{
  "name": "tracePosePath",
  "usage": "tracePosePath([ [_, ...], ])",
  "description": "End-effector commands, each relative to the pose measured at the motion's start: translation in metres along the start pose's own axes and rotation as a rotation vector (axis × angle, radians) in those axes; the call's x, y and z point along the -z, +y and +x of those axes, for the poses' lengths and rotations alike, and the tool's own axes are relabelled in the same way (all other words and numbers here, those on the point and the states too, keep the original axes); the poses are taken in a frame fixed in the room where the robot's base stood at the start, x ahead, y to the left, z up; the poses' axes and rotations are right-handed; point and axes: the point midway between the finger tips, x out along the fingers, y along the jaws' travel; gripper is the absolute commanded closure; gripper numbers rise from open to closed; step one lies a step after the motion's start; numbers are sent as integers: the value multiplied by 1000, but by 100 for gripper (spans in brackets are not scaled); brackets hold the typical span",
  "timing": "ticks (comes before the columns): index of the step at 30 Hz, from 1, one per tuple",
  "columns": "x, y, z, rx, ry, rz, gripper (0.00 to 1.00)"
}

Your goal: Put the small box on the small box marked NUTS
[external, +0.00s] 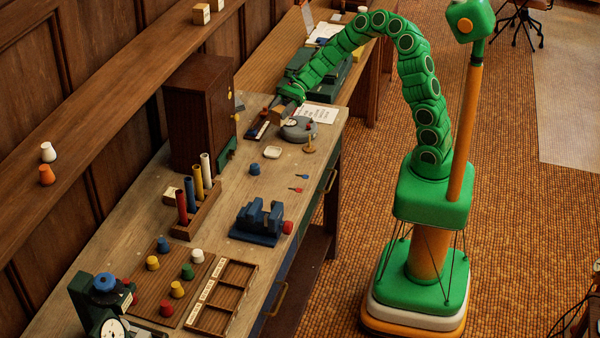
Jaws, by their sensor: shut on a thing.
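My gripper (281,104) is at the end of the green segmented arm, low over the far end of the workbench. It is shut on a small tan box (277,116), which is partly hidden by the fingers and close to a round grey dial scale. Two small wooden boxes stand on the wall shelf: one with a pale label (201,14), and another (216,4) cut by the top edge. Another small pale box (171,196) sits on the bench by the tube rack. Their lettering is too small to read, so I cannot tell which is marked NUTS.
A dark cabinet (200,110) stands at the bench's back.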

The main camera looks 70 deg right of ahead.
Motion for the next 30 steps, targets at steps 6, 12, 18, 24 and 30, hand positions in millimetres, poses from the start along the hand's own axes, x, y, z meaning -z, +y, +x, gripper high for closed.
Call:
tracePosePath([
  [6,6,-72,1,92,2,34,80],
  [12,7,-131,5,165,2,66,80],
  [18,1,-186,11,231,1,92,80],
  [24,-9,-233,22,285,2,113,80],
  [30,-25,-274,37,326,2,130,80],
])
